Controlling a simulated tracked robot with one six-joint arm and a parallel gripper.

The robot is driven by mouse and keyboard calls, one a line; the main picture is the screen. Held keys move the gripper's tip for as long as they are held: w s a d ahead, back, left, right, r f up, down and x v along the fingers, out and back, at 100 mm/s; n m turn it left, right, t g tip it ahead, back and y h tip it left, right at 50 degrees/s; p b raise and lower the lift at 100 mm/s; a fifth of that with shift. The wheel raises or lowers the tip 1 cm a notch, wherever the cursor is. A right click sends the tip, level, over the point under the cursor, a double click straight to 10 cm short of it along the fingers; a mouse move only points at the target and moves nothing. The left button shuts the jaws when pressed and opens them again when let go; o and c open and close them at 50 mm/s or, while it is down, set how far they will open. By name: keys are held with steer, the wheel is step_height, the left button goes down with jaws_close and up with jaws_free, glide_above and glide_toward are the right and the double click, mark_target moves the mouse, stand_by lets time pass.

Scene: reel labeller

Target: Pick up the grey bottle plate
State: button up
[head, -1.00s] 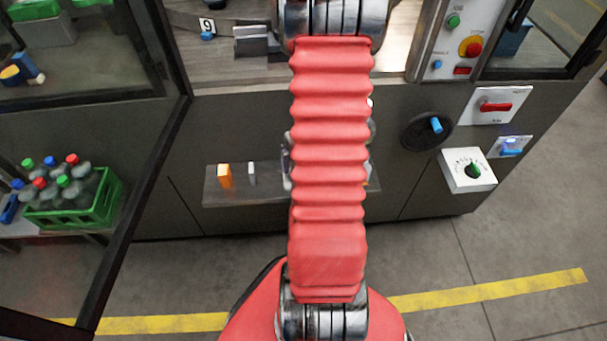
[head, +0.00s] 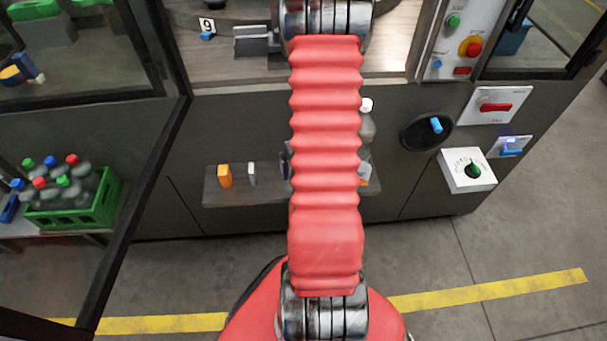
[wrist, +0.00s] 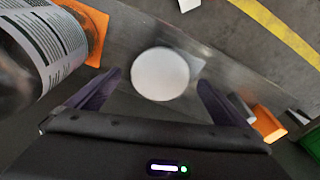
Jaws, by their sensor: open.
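A round, pale grey-white plate (wrist: 160,73) lies face up on the metal shelf in the wrist view. It looks like the grey bottle plate, though its colour is washed out. My gripper (wrist: 160,90) is open, with one dark finger on either side of the plate in the picture. The fingers appear apart from it; how far above it they are, I cannot tell. In the head view my red arm hides the plate and most or all of the gripper.
A labelled grey bottle (wrist: 30,50) stands close by my gripper; it also shows in the head view (head: 367,127). An orange piece (wrist: 95,30) is beside it. An orange block (head: 225,175) and a small pale block (head: 252,173) stand on the shelf (head: 215,195).

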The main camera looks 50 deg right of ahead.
steer(key=shift+w+d+f, duration=0.1)
steer(key=shift+f, duration=0.9)
steer(key=shift+c, duration=0.2)
steer(key=c, duration=1.2)
steer(key=shift+o, duration=0.2)
steer(key=shift+r, duration=0.2)
step_height(320, 180, up, 28)
steer(key=shift+f, duration=0.15)
